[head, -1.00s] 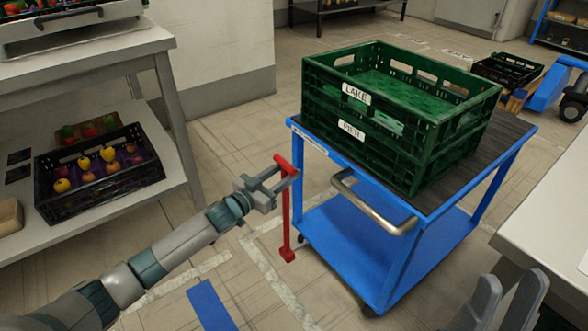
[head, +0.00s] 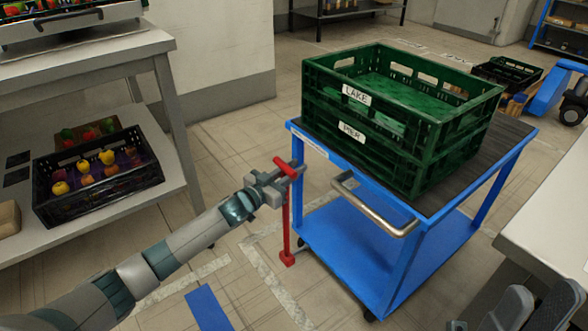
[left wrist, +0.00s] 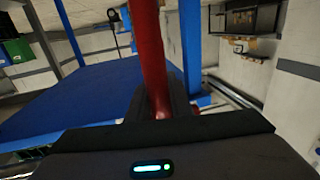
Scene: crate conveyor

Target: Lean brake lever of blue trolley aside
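The blue trolley (head: 405,270) stands right of centre in the head view. Its red brake lever (head: 286,225) stands roughly upright at the trolley's near left corner, with a red crossbar at the top. My left gripper (head: 279,183) is at the upper part of the lever, just under the crossbar, with a finger on either side. It looks shut on the lever. In the left wrist view the red lever (left wrist: 152,55) runs down between the dark fingers (left wrist: 160,108). My right gripper (head: 537,308) is low at the right edge, open and empty, partly cut off.
Two stacked green crates labelled LAKE (head: 352,95) and PIER (head: 352,131) sit on the trolley. A steel handle (head: 372,207) sticks out of its near side. A shelf with a black fruit crate (head: 95,195) stands left. A pale table (head: 550,210) is right.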

